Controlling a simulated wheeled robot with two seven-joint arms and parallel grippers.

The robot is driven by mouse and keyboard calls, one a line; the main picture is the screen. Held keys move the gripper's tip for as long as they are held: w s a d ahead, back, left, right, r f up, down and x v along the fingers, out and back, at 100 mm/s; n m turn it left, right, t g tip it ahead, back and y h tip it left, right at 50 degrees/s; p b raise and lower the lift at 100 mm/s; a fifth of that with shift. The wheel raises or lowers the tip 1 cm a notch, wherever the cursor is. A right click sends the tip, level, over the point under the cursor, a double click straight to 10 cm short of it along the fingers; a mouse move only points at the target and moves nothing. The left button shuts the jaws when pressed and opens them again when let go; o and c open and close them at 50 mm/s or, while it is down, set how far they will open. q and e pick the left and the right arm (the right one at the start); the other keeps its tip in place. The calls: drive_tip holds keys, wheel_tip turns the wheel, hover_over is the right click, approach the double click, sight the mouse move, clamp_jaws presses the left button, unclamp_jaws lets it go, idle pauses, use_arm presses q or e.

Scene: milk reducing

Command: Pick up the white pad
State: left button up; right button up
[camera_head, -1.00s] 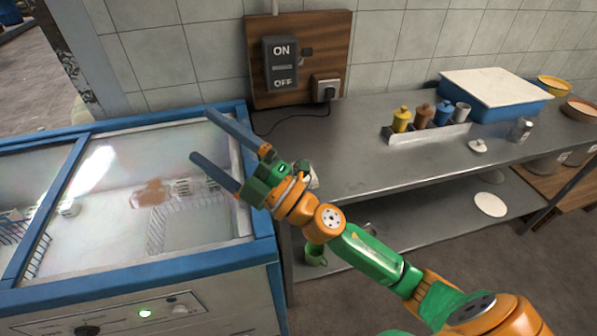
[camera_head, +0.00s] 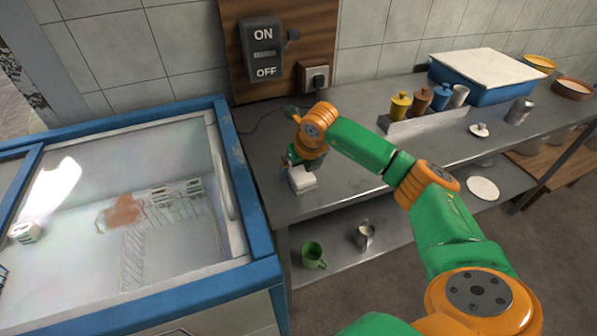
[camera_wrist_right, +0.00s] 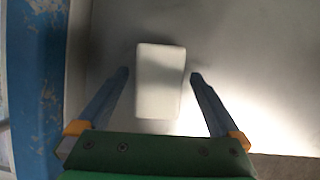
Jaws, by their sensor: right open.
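The white pad (camera_head: 302,180) lies on the metal counter near its left end, beside the freezer. In the right wrist view the white pad (camera_wrist_right: 160,80) is a pale rounded block between and slightly ahead of the fingertips. My right gripper (camera_wrist_right: 160,74) is open, with one finger on each side of the pad and a gap to both. In the head view my right gripper (camera_head: 300,160) is over the pad, and its fingers are mostly hidden. My left gripper is not in view.
The freezer's blue frame (camera_head: 247,190) rises close to the left of the pad. A power switch (camera_head: 263,50) and a socket with a cable are on the wall behind. Several colored jars and a blue box (camera_head: 487,90) stand farther right. A green mug (camera_head: 312,255) is on the lower shelf.

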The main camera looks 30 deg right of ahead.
drive_tip(key=shift+w+f, duration=0.1)
drive_tip(key=shift+f, duration=0.15)
drive_tip(key=shift+f+b, duration=0.2)
drive_tip(key=shift+b, duration=0.15)
idle(0.3)
